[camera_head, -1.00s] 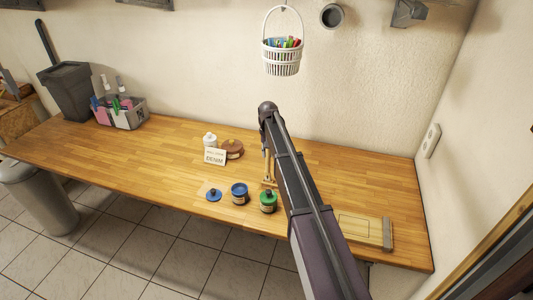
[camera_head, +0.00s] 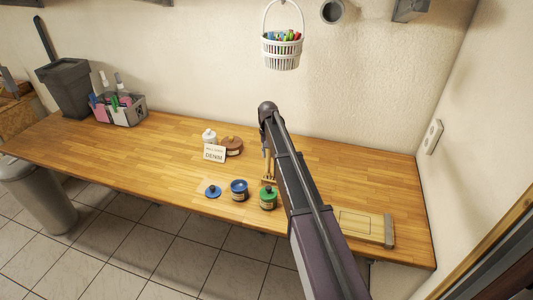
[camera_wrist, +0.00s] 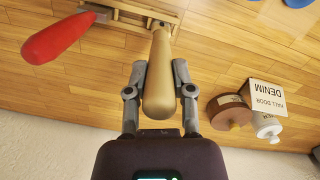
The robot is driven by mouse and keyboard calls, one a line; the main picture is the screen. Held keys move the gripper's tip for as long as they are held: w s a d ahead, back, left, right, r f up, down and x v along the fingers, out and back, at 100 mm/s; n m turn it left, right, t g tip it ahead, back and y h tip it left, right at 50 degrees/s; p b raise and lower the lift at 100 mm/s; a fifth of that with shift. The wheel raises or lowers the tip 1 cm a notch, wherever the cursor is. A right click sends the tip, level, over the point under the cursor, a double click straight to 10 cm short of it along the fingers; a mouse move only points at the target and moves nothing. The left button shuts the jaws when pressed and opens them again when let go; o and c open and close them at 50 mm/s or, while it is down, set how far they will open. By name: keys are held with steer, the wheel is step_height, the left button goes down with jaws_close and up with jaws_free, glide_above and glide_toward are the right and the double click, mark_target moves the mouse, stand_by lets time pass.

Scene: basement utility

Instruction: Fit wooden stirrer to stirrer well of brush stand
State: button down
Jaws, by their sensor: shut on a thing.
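In the wrist view my gripper (camera_wrist: 160,82) is shut on a tan, tapered wooden piece, which looks like the wooden stirrer (camera_wrist: 158,95). Its thick end points toward my palm and its far end meets the wooden brush stand (camera_wrist: 130,17) at the top edge. I cannot tell whether that end is inside a well or only over it. A red-handled brush (camera_wrist: 55,38) leans out of the stand on the left.
A green jar (camera_head: 268,199), a blue jar (camera_head: 239,191) and a blue lid (camera_head: 213,192) stand near the front edge. A DENIM card (camera_head: 214,153), a white jar (camera_head: 209,137) and a brown round block (camera_head: 232,146) stand behind. A pale board (camera_head: 362,226) lies at right.

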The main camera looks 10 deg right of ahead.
steer(key=shift+f+b, duration=0.9)
steer(key=shift+f, duration=0.05)
steer(key=shift+c, duration=2)
jaws_free()
steer(key=shift+r, duration=0.15)
step_height(320, 180, up, 9)
steer(key=p, duration=0.9)
steer(key=s+d+r+m+t+p, duration=0.1)
steer(key=s+d+r+m+p, duration=0.1)
steer(key=s+d+r+p, duration=0.1)
steer(key=shift+s+d+r+p, duration=0.3)
steer(key=shift+s+d+p, duration=0.2)
steer(key=shift+s, duration=0.9)
steer(key=shift+f, duration=0.1)
steer(key=s+f+n+b, duration=0.1)
steer(key=s+f+b, duration=0.8)
steer(key=s, duration=0.5)
steer(key=s+f+n+b, duration=0.2)
steer(key=s+f+b, duration=0.8)
steer(key=s, duration=0.4)
steer(key=shift+s+a+f+b, duration=0.15)
steer(key=shift+s+b, duration=0.1)
steer(key=shift+b, duration=0.25)
